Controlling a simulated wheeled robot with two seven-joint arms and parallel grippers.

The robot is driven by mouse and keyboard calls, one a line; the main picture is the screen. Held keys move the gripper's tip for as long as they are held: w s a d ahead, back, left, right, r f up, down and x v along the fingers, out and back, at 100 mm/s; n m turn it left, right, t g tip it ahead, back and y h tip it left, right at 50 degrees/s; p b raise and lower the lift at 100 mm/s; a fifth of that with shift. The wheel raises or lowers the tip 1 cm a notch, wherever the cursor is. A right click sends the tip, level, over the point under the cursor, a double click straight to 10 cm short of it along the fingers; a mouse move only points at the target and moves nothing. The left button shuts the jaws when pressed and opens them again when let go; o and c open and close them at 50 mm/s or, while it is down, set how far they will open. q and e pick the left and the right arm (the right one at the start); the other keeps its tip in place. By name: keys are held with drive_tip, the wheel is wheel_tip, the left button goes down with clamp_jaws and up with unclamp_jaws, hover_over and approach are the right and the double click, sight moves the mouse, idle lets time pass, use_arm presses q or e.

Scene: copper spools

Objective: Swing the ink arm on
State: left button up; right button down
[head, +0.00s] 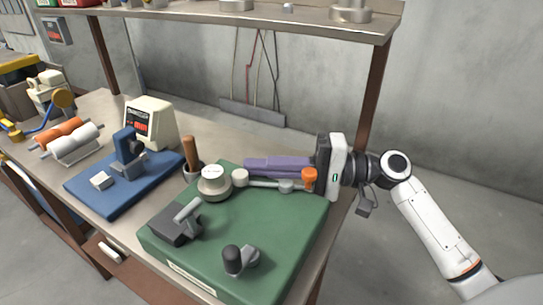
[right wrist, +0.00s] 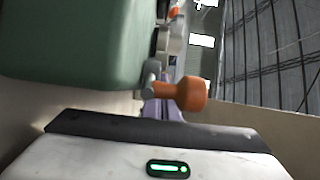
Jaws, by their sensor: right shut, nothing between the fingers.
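The ink arm (head: 262,183) is a pale grey bar above the green machine base (head: 270,235), with an orange knob (head: 309,178) at its right end. Its left end meets a pale round hub beside a round cup-like part (head: 214,183). My right gripper (head: 247,168) reaches in from the right with its purple fingers shut and empty. The fingers lie just behind the bar, along it; I cannot tell if they touch. In the right wrist view the orange knob (right wrist: 188,95) stands close in front of the purple fingers (right wrist: 160,110). My left gripper is out of view.
On the green base stand a grey block with a lever (head: 180,225) and a dark-knobbed crank (head: 236,260). To the left are a wooden handle in a cup (head: 189,155), a blue fixture (head: 125,185) and a cream meter (head: 150,122). A shelf post (head: 373,90) rises behind my gripper.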

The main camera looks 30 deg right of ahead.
drive_tip(key=shift+s+d+f, duration=0.15)
drive_tip(key=shift+s+d, duration=0.1)
drive_tip(key=shift+d, duration=0.2)
drive_tip(key=b+v, duration=0.1)
drive_tip(key=v, duration=0.8)
drive_tip(key=shift+d, duration=0.15)
